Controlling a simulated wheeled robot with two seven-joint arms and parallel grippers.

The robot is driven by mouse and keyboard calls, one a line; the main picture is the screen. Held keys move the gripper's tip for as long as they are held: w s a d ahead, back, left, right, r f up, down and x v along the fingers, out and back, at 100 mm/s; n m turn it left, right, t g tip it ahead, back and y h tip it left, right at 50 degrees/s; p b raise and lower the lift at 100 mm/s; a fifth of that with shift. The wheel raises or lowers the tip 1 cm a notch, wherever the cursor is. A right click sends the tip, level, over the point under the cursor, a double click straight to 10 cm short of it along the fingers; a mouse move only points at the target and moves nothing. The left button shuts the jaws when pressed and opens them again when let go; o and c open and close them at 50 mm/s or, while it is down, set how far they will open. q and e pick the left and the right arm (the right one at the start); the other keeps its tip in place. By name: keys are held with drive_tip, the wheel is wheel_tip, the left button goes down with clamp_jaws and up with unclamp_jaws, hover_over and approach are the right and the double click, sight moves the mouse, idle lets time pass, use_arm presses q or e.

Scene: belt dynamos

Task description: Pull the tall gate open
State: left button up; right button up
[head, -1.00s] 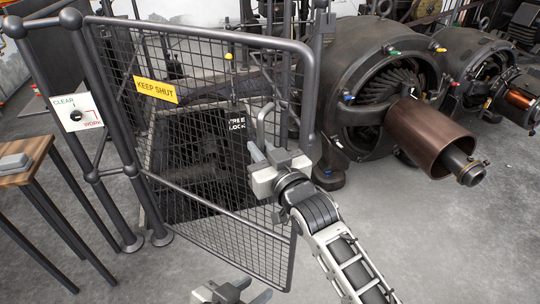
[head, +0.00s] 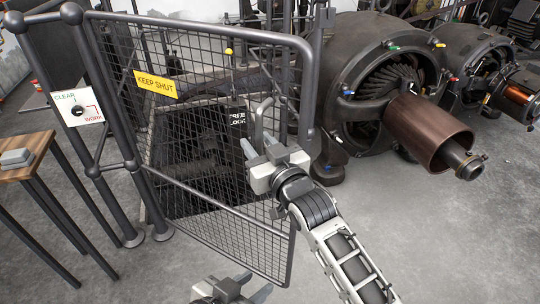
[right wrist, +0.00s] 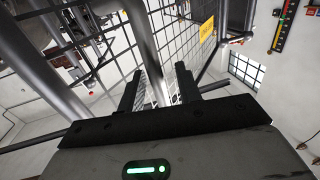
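The tall gate (head: 300,215) is a grey tube frame with wire mesh, carried on posts at the left. It bears a yellow KEEP SHUT sign (head: 155,84). Its free lower corner stands out toward me, nearer than the dark upright behind it. A light grey bent handle (head: 260,112) is near its free side. My right gripper (head: 260,147) is at the handle's lower part. In the right wrist view its fingers (right wrist: 160,80) stand apart, with a grey bar between them; contact is unclear. My left gripper (head: 252,285) is open and empty, low in front of the gate.
A CLEAR/WORK switch plate (head: 77,108) is on the left posts. A wooden table (head: 40,145) with a grey block (head: 16,158) is at the far left. Large dark dynamos (head: 350,95) stand at the right, one with a copper-brown drum (head: 428,132). The floor at lower right is clear.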

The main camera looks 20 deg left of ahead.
drive_tip(key=p+v, duration=0.1)
drive_tip(key=v, duration=1.4)
drive_tip(key=shift+s+d, duration=0.2)
drive_tip(key=shift+s, duration=0.1)
